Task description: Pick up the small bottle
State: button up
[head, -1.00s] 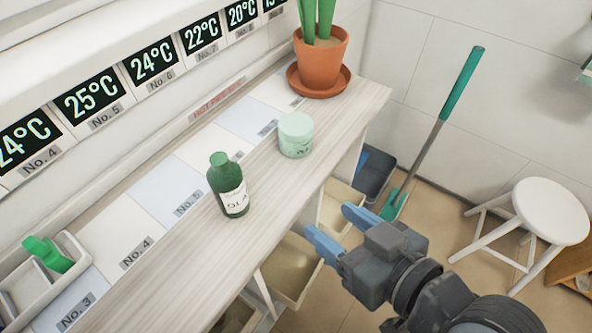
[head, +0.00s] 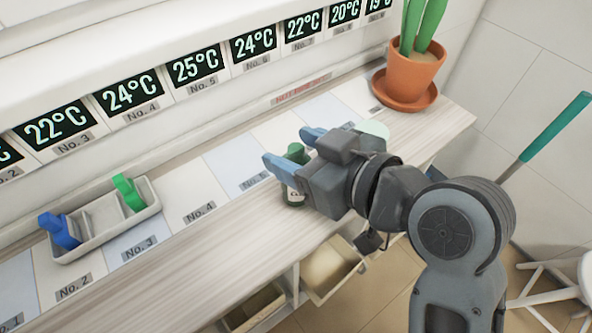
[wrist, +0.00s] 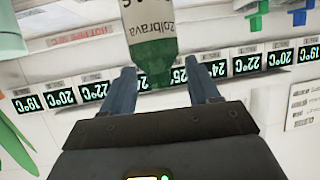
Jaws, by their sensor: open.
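The small bottle (head: 292,197) is dark green with a white label and stands on the counter. My gripper hides most of it in the head view. In the wrist view the bottle (wrist: 150,35) appears upside down, with its green cap between my two blue fingers. My gripper (head: 287,147) is open, over the counter at the bottle's upper part. In the wrist view a gap shows between the bottle and each finger of my gripper (wrist: 159,75).
A mint jar (head: 374,129) is partly hidden behind my gripper. A potted plant (head: 411,76) stands at the far right end. A white tray (head: 103,236) with green and blue clips sits at left. The front counter strip (head: 170,270) is clear.

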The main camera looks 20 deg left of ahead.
jog(key=shift+x, duration=1.2)
jog(key=shift+c, duration=0.4)
